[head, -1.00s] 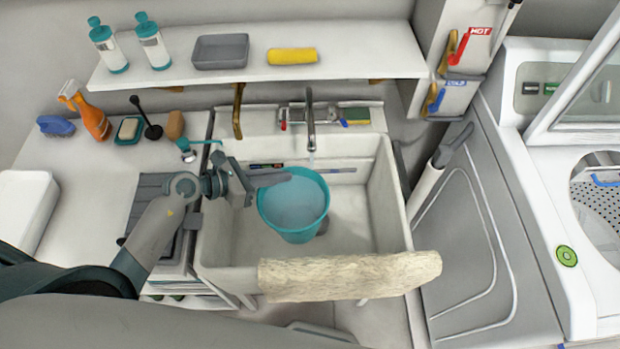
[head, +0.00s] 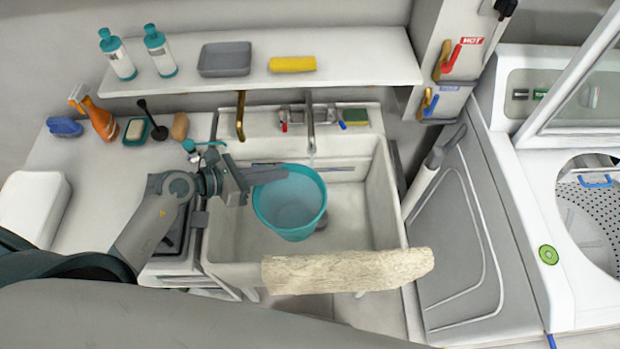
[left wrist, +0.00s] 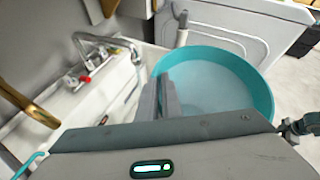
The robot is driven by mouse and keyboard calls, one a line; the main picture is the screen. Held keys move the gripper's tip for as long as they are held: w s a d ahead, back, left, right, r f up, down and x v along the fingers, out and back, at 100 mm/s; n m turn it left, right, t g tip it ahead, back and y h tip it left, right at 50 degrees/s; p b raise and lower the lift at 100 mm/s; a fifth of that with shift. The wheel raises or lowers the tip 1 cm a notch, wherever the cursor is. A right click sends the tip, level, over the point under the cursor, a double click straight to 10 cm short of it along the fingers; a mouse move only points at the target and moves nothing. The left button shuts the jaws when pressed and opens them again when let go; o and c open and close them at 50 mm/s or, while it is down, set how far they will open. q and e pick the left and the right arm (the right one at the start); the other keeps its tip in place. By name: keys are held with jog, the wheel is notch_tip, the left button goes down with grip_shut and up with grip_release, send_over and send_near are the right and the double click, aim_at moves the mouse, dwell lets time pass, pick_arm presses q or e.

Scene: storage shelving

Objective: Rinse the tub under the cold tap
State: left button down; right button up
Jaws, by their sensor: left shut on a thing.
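The teal tub (head: 289,222) hangs in the white sink (head: 384,220), a little in front of the tap spout (head: 311,130). My left gripper (head: 272,175) is shut on the tub's left rim. In the left wrist view, the tub (left wrist: 258,92) lies past the fingers (left wrist: 168,98), with a pale, bluish inside; I cannot tell how much water it holds. A faint stream seems to fall from the spout near the tub's back rim. The tap has a red handle (head: 284,127) on the left and a blue handle (head: 342,125) on the right. My right gripper is out of view.
A beige towel (head: 347,271) hangs over the sink's front edge. A shelf (head: 365,65) with bottles crosses above the sink. Soap and a spray bottle (head: 100,118) stand on the left counter; a washing machine (head: 525,185) is right.

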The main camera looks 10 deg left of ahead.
pick_arm(q)
jog(key=shift+s+r+p, duration=0.3)
jog(key=shift+r+p, duration=0.15)
jog(key=shift+r, duration=0.25)
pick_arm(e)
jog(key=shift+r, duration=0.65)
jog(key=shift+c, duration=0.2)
